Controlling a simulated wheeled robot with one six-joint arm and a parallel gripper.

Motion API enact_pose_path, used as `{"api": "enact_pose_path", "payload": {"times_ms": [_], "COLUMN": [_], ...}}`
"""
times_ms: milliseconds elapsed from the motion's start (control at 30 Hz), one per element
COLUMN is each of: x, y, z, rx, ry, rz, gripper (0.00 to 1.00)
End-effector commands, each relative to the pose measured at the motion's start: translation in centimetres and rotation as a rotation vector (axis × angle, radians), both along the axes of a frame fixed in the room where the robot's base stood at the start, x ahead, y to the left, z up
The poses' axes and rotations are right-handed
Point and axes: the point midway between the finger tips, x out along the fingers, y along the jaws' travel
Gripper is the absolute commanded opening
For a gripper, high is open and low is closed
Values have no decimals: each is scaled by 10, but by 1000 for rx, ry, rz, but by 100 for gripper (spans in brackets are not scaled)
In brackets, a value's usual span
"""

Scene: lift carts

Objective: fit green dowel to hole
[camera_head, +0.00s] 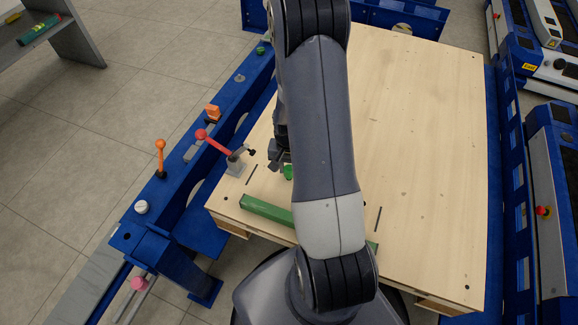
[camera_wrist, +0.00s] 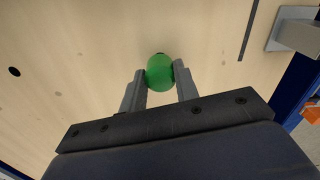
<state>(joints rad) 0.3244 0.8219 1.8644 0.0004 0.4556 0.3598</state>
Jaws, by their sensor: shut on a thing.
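My gripper (camera_wrist: 159,75) is shut on the green dowel (camera_wrist: 160,70), with one finger on each side of it. In the head view my gripper (camera_head: 279,158) is partly hidden by my arm, and a bit of the green dowel (camera_head: 288,172) shows below it. The dowel is over the pale wooden board (camera_head: 420,150); I cannot tell whether it touches. A round dark hole (camera_wrist: 14,71) in the board lies at the far left of the wrist view, well apart from the dowel.
A clamp with a red handle (camera_head: 216,143) stands at the board's left edge, near a narrow slot (camera_wrist: 248,30). A long green bar (camera_head: 265,212) lies across the near end. Blue rails (camera_head: 190,150) flank the board. The board's right side is clear.

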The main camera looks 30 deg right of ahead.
Motion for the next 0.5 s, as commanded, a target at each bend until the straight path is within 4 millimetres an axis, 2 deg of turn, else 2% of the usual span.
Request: {"api": "enact_pose_path", "payload": {"times_ms": [500], "x": [0], "y": [0], "z": [-17], "rx": [0], "ry": [0], "rz": [0], "gripper": [7]}}
